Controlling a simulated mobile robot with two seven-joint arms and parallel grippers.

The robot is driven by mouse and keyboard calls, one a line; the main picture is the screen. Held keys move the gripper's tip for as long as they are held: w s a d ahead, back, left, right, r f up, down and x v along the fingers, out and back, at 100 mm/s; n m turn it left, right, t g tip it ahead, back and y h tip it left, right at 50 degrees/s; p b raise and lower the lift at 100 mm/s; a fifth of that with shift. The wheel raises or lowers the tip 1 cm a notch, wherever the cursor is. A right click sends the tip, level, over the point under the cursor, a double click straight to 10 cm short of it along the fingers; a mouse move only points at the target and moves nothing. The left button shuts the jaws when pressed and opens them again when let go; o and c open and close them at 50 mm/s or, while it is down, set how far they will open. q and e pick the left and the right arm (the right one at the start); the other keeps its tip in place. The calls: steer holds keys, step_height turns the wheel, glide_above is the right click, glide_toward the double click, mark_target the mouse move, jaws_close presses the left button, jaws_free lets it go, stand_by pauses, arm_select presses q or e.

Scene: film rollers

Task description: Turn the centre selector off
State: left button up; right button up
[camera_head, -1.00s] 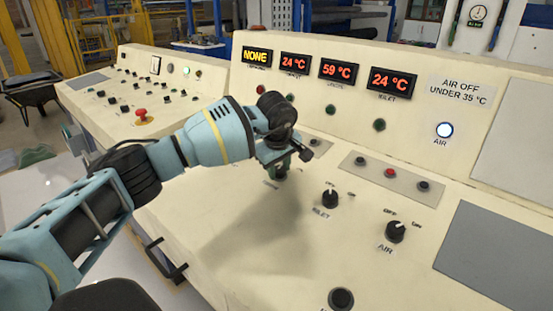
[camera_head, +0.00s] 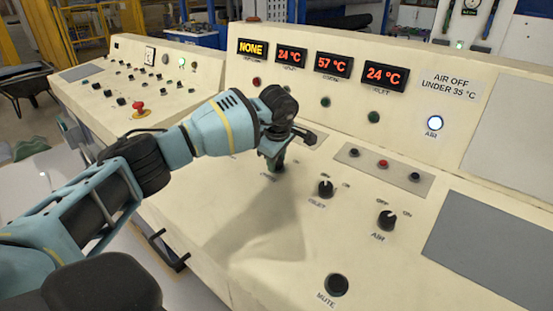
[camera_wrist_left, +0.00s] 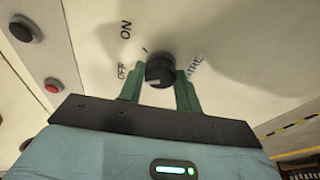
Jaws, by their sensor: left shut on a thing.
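The centre selector (camera_wrist_left: 158,69) is a round black knob on the cream console. In the left wrist view it has OFF and ON marks beside it and a label partly covered, reading "NTRE". My left gripper (camera_head: 277,164) has its green fingers on both sides of the knob and is shut on it. In the head view the gripper hides most of the knob. The middle display (camera_head: 333,64) reads 57 °C. My right gripper is not in view.
The inlet knob (camera_head: 326,189) and air knob (camera_head: 386,220) stand to the right, with a mute button (camera_head: 336,285) in front. A button strip (camera_head: 400,176) lies behind them. Outer displays (camera_head: 386,76) read 24 °C; the yellow one (camera_head: 253,49) reads NONE. The air lamp (camera_head: 434,122) glows white.

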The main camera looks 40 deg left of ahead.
arm_select(q)
steer(key=shift+r, duration=0.15)
steer(key=o, duration=1)
steer(key=shift+c, duration=0.2)
steer(key=v, duration=0.7)
steer(key=shift+r, duration=0.35)
steer(key=shift+s+f, duration=0.1)
